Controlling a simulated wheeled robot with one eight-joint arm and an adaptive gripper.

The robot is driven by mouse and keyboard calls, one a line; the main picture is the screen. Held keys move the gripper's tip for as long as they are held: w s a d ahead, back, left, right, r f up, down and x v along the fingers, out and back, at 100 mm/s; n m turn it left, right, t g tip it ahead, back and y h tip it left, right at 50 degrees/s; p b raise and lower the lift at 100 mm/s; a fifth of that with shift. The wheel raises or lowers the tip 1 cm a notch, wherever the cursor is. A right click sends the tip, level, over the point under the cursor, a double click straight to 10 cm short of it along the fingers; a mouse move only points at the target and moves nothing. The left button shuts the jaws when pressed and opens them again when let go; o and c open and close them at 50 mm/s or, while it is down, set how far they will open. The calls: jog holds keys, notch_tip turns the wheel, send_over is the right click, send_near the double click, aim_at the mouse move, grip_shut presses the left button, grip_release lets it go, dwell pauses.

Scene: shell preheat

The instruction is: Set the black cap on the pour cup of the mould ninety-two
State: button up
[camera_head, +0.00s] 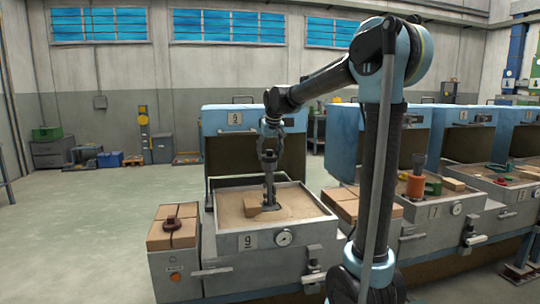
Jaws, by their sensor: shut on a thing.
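My gripper (268,140) points down over the sand box of the near station marked 9. Its fingers are closed around a small dark piece (268,158), which looks like the black cap, though it is hard to separate from the fingers. Directly below, a slim dark grey mould (270,188) stands upright in the sand with its pour cup at the top. The held piece is at the cup's height; I cannot tell whether they touch. The number ninety-two is not readable on it.
A tan block (252,205) lies beside the mould's foot. A raised blue lid (226,119) stands behind.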

jog(key=shift+s, duration=0.1)
jog(key=o, duration=1.1)
jog(key=shift+r, duration=0.1)
jog(key=v, duration=1.1)
jog(key=shift+s+d+r, duration=0.15)
jog(key=shift+d+r, duration=0.05)
jog(key=shift+r, duration=0.1)
jog(key=s+d+f+m, duration=0.2)
jog(key=s+d+f, duration=1.2)
jog(key=s+d, duration=0.3)
jog(key=s+d+f, duration=0.2)
jog(key=s+f, duration=0.4)
jog(key=s+d+f+g, duration=0.1)
jog(key=s+d+f, duration=0.1)
jog(key=s+f, duration=0.5)
jog(key=s+d+f+m+g+h, duration=0.1)
jog(key=s+f, duration=0.5)
jog(key=f, duration=0.1)
jog(key=shift+s+d, duration=0.2)
jog(key=shift+d, duration=0.2)
